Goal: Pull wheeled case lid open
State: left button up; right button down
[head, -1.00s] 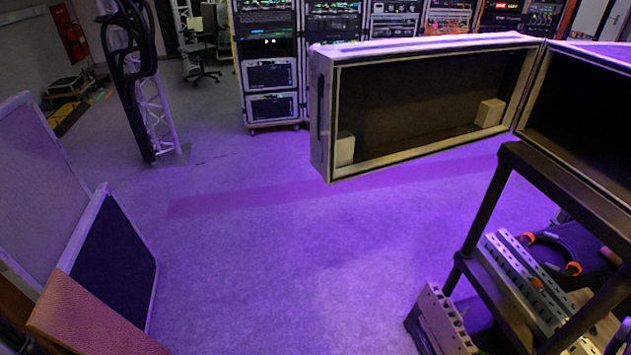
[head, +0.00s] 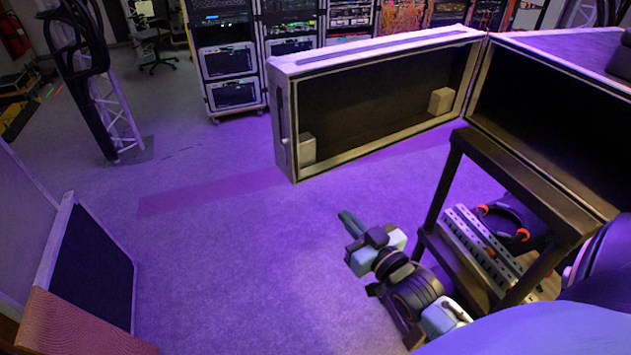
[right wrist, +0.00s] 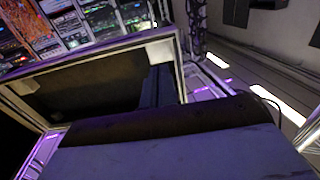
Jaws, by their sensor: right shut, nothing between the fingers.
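The wheeled case (head: 545,105) is at the right of the head view, with a dark inside and a pale frame. Its lid (head: 372,52) stands swung wide out to the left from the upright hinge edge, showing its dark inside and pale corner blocks. The lid's rim also shows in the right wrist view (right wrist: 90,57). My right gripper (head: 347,222) is shut and empty, in front of and below the lid in the picture, apart from it. My left gripper is out of view. The case's wheels are not seen.
A dark frame stand (head: 510,180) with cables and perforated metal pieces is below the case, close to my right arm. Dark panels (head: 92,265) stand at the lower left. Equipment racks (head: 228,75) and a truss (head: 115,115) are behind. The middle floor is clear.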

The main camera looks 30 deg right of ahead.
aim_at(308, 177)
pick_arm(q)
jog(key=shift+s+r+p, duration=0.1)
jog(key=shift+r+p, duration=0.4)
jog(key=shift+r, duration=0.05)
pick_arm(e)
jog(key=w, duration=1.3)
jog(key=shift+w+d+f, duration=0.1)
jog(key=shift+w+d, duration=0.15)
